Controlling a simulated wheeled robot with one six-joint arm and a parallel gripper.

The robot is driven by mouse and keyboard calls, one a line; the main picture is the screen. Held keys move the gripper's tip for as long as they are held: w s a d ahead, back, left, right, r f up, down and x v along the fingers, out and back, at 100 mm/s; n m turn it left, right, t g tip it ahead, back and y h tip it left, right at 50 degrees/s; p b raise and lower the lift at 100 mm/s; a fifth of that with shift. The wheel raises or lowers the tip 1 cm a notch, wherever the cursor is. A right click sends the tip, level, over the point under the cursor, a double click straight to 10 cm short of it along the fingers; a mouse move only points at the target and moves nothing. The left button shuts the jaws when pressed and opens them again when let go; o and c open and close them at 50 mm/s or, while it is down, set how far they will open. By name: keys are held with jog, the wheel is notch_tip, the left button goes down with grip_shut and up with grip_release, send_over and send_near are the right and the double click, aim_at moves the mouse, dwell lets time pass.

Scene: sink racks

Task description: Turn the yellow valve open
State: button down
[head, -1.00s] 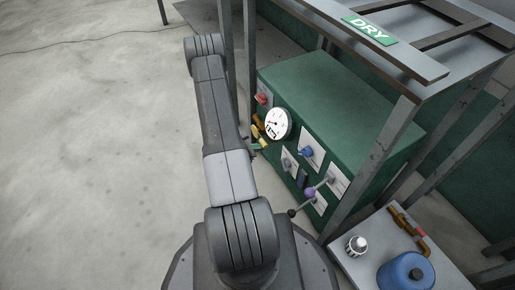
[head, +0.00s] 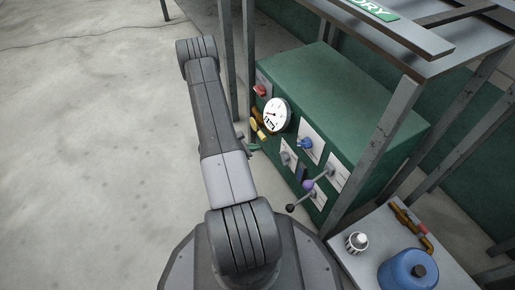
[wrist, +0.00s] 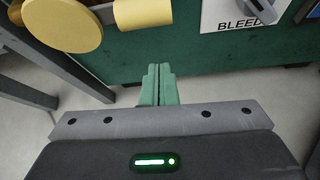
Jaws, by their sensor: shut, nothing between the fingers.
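The yellow valve shows in the wrist view as a round yellow disc (wrist: 62,22) with a yellow cylinder beside it, at the top left, cut by the frame edge. In the head view the yellow valve (head: 257,115) is small, on the front of the green cabinet, left of the round gauge. My gripper (wrist: 158,68) has green fingers pressed together, with nothing between them. It is below and to the right of the yellow disc in the wrist view, apart from it. In the head view my gripper (head: 253,147) is partly hidden by my arm.
The green cabinet (head: 330,85) carries a white gauge (head: 277,114), a red knob (head: 260,90), a blue knob (head: 304,144) and a purple-hubbed lever (head: 308,185). A BLEED plate (wrist: 235,15) is right of my fingers. Grey posts (head: 385,140) frame the cabinet. Floor at left is clear.

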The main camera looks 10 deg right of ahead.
aim_at(259, 132)
jog(key=p+v, duration=0.3)
jog(key=v, duration=0.7)
jog(key=shift+w+r, duration=0.2)
jog(key=shift+d+f, duration=0.1)
jog(key=b+x, duration=0.4)
jog(key=x, duration=0.5)
jog(key=shift+w+d+r+p, duration=0.1)
jog(key=shift+d+r+p, duration=0.15)
jog(key=shift+r+p, duration=0.45)
jog(key=shift+s+d+r+p, duration=0.1)
jog(key=shift+d+r+p, duration=0.3)
jog(key=shift+p, duration=0.35)
jog(key=shift+w+d+r+p, duration=0.1)
jog(key=shift+d+r+p, duration=0.05)
jog(key=shift+r+p, duration=0.55)
jog(key=shift+f, duration=0.15)
